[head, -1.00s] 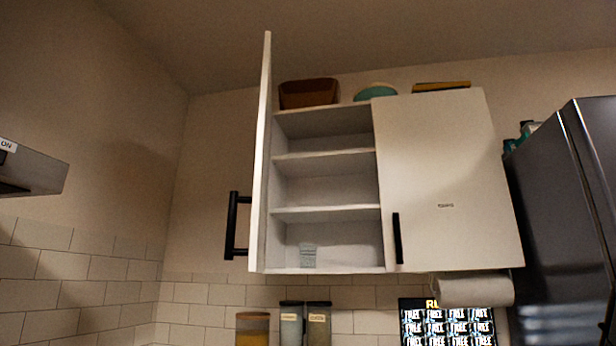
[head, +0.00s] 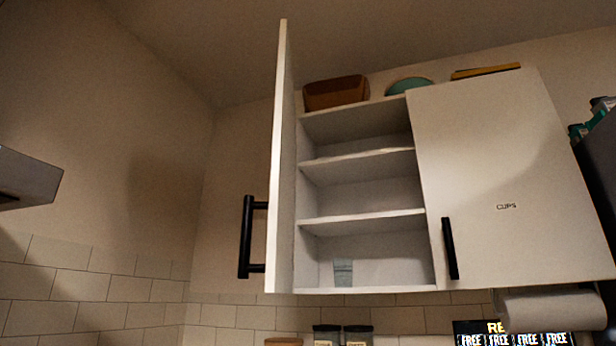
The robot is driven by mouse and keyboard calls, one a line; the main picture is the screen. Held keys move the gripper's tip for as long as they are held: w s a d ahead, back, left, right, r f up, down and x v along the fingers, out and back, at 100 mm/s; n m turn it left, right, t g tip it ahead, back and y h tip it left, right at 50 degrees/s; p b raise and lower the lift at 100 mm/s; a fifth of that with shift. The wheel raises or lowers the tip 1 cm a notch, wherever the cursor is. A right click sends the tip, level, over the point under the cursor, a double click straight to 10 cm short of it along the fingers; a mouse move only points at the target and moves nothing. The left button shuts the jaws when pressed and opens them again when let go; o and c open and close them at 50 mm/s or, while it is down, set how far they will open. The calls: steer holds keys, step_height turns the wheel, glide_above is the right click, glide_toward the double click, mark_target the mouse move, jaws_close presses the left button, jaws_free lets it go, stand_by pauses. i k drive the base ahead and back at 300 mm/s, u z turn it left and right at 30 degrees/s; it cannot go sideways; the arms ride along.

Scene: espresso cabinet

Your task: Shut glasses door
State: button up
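The glasses door (head: 281,170) is the left door of the white wall cabinet. It stands wide open, swung out toward me and seen almost edge-on. Its black bar handle (head: 246,237) sticks out to the left near the door's lower end. The open left compartment has several shelves (head: 362,217), and a single clear glass (head: 343,271) stands at its bottom. The right door (head: 505,190), labelled CUPS, is shut and has a black handle (head: 450,249). My gripper is not in view.
A brown basket (head: 336,93), a teal bowl (head: 409,86) and a yellow-edged flat item (head: 486,71) lie on top of the cabinet. A paper towel roll (head: 553,309) hangs below it. A grey range hood (head: 28,180) juts in at left. The dark fridge is at the right edge.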

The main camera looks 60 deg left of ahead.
mark_target(278, 268)
steer(key=k, duration=1.25)
steer(key=u, duration=1.85)
steer(key=i, duration=0.5)
